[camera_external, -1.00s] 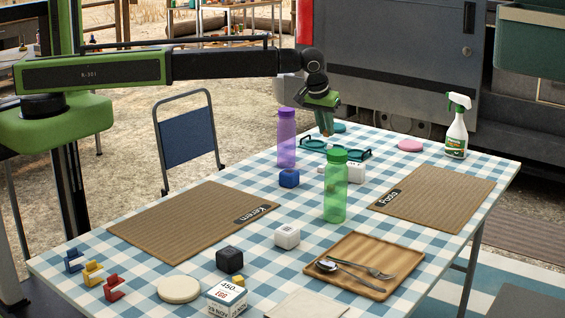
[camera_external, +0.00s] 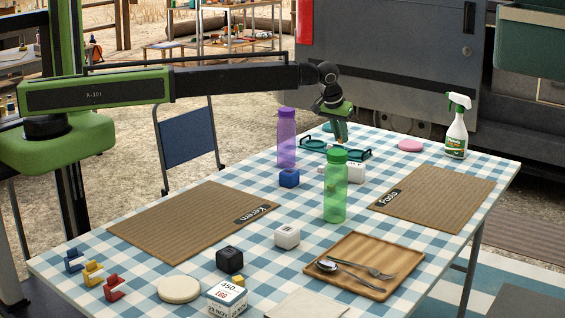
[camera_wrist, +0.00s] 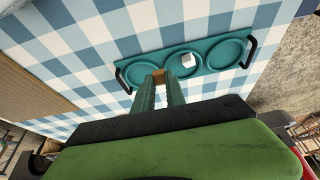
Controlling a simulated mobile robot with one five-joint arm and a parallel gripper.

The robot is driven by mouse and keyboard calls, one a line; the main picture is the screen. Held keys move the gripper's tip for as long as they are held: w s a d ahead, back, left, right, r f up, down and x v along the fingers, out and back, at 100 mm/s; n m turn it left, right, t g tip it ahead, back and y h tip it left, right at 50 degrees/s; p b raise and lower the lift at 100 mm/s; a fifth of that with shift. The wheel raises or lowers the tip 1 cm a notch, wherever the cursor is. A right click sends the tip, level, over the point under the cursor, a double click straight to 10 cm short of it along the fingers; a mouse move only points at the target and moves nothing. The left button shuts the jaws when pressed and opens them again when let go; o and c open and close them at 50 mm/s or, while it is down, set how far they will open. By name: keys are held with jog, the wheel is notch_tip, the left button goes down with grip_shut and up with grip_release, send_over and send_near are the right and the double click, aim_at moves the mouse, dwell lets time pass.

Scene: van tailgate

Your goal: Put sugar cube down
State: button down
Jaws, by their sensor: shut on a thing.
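My gripper (camera_external: 341,141) is above the teal tray (camera_external: 309,157) at the far side of the table. In the wrist view its fingers (camera_wrist: 158,78) are shut on a small brown cube (camera_wrist: 158,74), probably the sugar cube. The wrist view shows the tray (camera_wrist: 206,67) with three round hollows in a row and a black handle at each end. The brown cube appears over or near the left hollow (camera_wrist: 137,74); its height is hard to tell. A white cube (camera_wrist: 188,60) sits in the middle hollow. The right hollow (camera_wrist: 226,53) looks empty.
A purple bottle (camera_external: 286,140) and a green bottle (camera_external: 335,190) stand near the tray. A pink disc (camera_external: 410,145) and a spray bottle (camera_external: 456,130) are to the right.

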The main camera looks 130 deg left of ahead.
notch_tip(320, 180, down, 4)
jog(key=b, duration=0.4)
jog(key=shift+f, duration=0.2)
jog(key=shift+r, duration=0.25)
jog(key=shift+f, duration=0.15)
jog(key=c, duration=1.4)
grip_release()
jog(key=p+v, duration=1.1)
jog(key=v, duration=0.1)
jog(key=shift+d, duration=0.1)
